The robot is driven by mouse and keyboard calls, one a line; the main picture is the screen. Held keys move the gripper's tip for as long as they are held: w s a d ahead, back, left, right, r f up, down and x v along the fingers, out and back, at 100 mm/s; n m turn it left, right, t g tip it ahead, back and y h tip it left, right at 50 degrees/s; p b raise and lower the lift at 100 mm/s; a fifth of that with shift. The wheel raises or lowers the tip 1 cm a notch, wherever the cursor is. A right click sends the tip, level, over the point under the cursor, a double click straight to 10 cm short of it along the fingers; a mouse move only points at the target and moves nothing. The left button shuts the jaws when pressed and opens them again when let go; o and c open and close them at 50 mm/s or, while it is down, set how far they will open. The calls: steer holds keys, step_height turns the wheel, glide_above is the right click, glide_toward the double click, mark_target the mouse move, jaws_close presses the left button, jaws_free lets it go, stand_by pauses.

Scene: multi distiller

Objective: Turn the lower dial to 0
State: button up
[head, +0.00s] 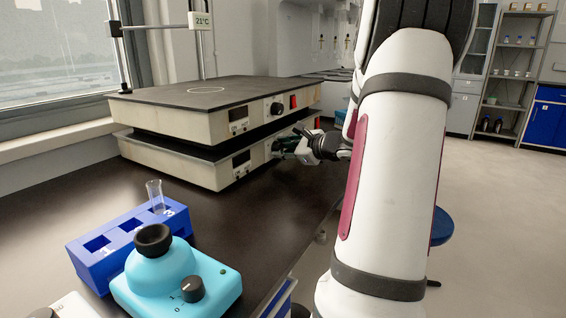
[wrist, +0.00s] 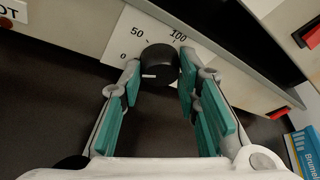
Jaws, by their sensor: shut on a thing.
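The lower dial (wrist: 160,64) is a black knob on a white scale plate (wrist: 128,42) marked 0, 50 and 100. Its white line points to the left of the picture, on the side of the 0 mark. My gripper (wrist: 159,78) has its teal-padded fingers on either side of the dial, shut on it. In the head view my gripper (head: 283,146) reaches the front of the lower hotplate (head: 190,166) and hides the dial. The upper hotplate (head: 180,122) with its own black dial (head: 277,108) sits above.
A blue rack (head: 95,262) with a glass tube (head: 155,195) and a cyan mixer (head: 175,275) stand on the near bench. Red switches (wrist: 312,35) are right of the dials. A blue box (wrist: 303,150) shows at the lower right of the wrist view.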

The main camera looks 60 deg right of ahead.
steer(key=shift+n+h+b, duration=0.3)
steer(key=shift+n+b, duration=0.2)
steer(key=shift+b, duration=0.9)
steer(key=o, duration=1.2)
steer(key=shift+c, duration=0.2)
steer(key=p, duration=0.3)
steer(key=shift+r+m, duration=0.2)
steer(key=shift+m, duration=0.2)
steer(key=m+y+p, duration=0.1)
steer(key=p, duration=0.6)
steer(key=shift+m+g+y, duration=0.3)
steer(key=shift+m, duration=0.1)
steer(key=shift+p, duration=0.65)
steer(key=m+y+p, duration=0.1)
steer(key=m+p, duration=0.1)
steer(key=p, duration=0.5)
steer(key=shift+d+m+y, duration=0.15)
steer(key=shift+m+y, duration=0.15)
steer(key=shift+y, duration=0.1)
steer(key=p+v, duration=0.2)
steer(key=v, duration=1.1)
steer(key=shift+s+r, duration=0.15)
steer(key=shift+s, duration=0.15)
